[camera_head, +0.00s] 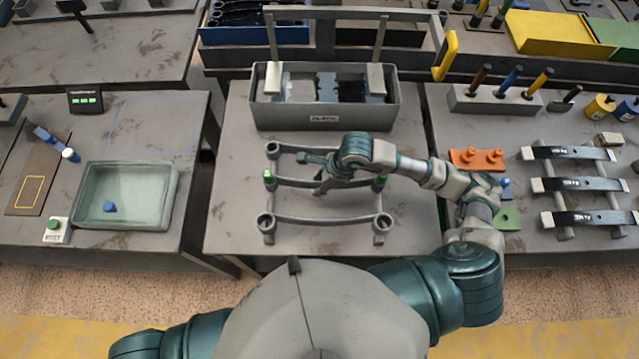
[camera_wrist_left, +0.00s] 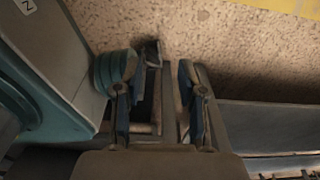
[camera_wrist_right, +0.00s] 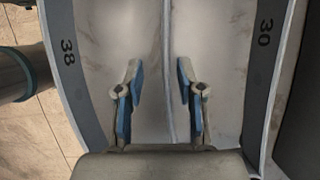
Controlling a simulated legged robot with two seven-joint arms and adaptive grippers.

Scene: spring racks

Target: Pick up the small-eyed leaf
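Three curved grey leaves lie across a rack on the middle table. The far leaf (camera_head: 300,150) has a plain left eye that looks smaller than the eyes of the near leaf (camera_head: 325,221). The middle leaf (camera_head: 300,182) has green ends. My right gripper (camera_head: 321,186) hangs over the far and middle leaves, and the arm hides part of them. In the right wrist view it (camera_wrist_right: 156,75) is open and empty, between a band marked 38 (camera_wrist_right: 68,60) and one marked 30 (camera_wrist_right: 263,45). My left gripper (camera_wrist_left: 153,90) is open and empty, low over the floor.
A grey bin (camera_head: 325,118) with a raised handle stands behind the rack. The right table holds an orange block (camera_head: 476,159) and another rack of leaves (camera_head: 585,185). The middle table's left side is clear.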

